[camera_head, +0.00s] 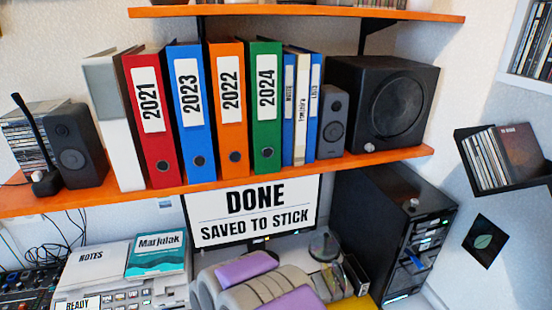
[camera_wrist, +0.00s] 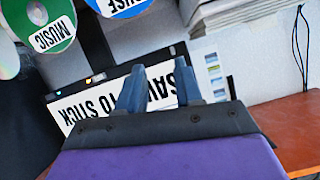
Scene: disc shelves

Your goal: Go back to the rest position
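My gripper (camera_wrist: 160,72) shows in the wrist view with its two blue-grey fingers apart and nothing between them. The fingers stand in front of the monitor (camera_wrist: 75,105), whose text appears upside down there. In the head view, my grey and purple arm parts lie low at the bottom centre, below the monitor (camera_head: 252,211). Its screen reads "DONE SAVED TO STICK". I cannot make out the fingers in the head view.
An orange shelf (camera_head: 300,170) with binders and speakers spans above the monitor. A black computer tower (camera_head: 385,225) stands to the right. A disc rack (camera_head: 500,160) hangs on the right wall. A green "MUSIC" disc (camera_wrist: 45,25) shows in the wrist view.

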